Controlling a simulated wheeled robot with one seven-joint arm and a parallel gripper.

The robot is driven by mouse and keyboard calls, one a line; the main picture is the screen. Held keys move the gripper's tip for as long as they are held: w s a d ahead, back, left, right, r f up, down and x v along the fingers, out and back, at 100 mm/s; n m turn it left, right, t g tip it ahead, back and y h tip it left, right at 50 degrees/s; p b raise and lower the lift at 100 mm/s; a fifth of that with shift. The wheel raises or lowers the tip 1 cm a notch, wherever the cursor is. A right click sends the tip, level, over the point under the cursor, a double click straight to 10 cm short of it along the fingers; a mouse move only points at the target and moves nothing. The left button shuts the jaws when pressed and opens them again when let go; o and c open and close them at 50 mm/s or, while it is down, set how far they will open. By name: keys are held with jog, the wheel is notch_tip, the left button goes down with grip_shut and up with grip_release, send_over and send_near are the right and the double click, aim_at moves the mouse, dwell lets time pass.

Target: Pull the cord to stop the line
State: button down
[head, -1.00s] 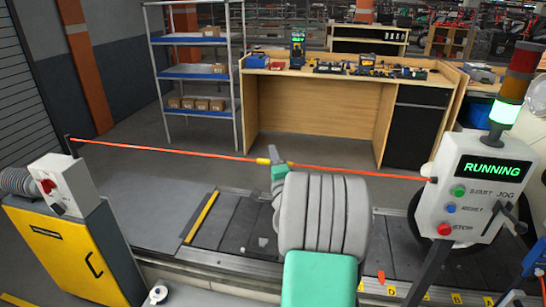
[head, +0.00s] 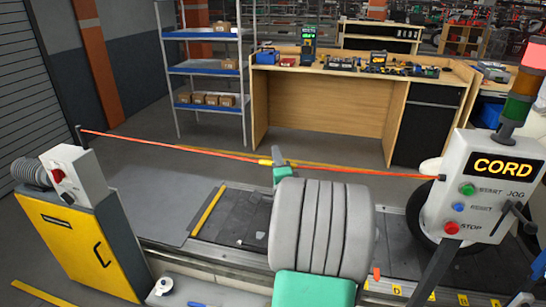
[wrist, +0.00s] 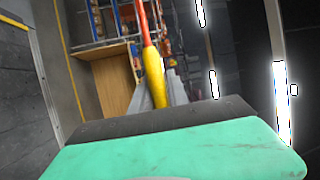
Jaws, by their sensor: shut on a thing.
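The orange-red cord (head: 180,148) runs across the conveyor from a post on the left to the control box (head: 487,185) on the right. My gripper (head: 278,161) is shut on the cord at its yellow sleeve (head: 265,162); the wrist view also shows the yellow sleeve (wrist: 155,82) at the fingers. The cord bends slightly at the grip. The control box display (head: 503,167) reads CORD in yellow. The stack light (head: 534,54) glows red at its top. My arm hides part of the conveyor.
The slat conveyor (head: 245,215) lies beneath my arm. A yellow cabinet (head: 75,245) stands at the left. Behind the conveyor are a wooden workbench (head: 325,115) with tools and a shelf rack (head: 205,70) with boxes.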

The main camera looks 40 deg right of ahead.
jog(key=c, duration=1.3)
grip_release()
jog(key=b+v, duration=0.3)
jog(key=v, duration=0.5)
